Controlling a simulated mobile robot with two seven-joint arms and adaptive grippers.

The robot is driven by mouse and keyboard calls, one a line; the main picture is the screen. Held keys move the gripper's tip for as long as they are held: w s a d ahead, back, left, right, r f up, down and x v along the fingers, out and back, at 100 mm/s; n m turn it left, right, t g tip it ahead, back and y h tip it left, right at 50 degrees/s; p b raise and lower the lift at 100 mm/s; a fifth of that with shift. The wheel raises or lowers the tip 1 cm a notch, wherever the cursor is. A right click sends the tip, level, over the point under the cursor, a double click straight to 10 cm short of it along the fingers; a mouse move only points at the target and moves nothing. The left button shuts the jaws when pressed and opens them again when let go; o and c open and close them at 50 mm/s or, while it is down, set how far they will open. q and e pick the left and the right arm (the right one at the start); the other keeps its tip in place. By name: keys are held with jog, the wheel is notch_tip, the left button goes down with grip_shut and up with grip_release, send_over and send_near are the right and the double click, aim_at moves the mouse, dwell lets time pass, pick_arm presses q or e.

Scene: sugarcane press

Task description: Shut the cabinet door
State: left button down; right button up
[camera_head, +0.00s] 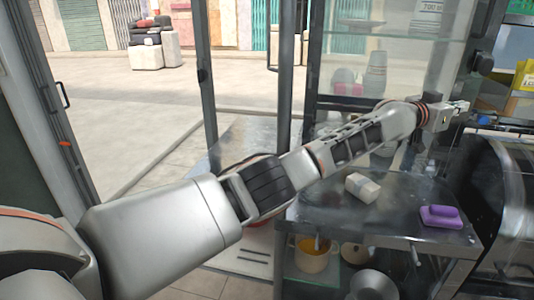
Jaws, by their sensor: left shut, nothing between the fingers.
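My left arm reaches from the lower left across the view. Its gripper (459,106) is at the upper right, shut and empty, in front of the press machine side. A glass-fronted cabinet (398,32) with a dark frame stands behind my forearm. A framed clear panel (244,70) stands to its left and looks like a door standing open, but I cannot tell for sure. A dark round knob (482,62) is above my gripper; I cannot tell what it belongs to. Contact between gripper and cabinet is not clear. My right gripper is out of view.
A metal counter (335,217) below my forearm holds a white block (362,187) and a purple sponge-like item (441,216). Pots (312,256) sit on the shelf underneath. A dark frame with a handle (65,95) stands at left. Open pavement lies beyond.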

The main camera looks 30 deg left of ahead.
pick_arm(q)
jog(key=shift+w+a+n+y, duration=0.2)
jog(key=shift+w+n+y, duration=0.15)
jog(key=shift+w, duration=0.45)
dwell(0.4)
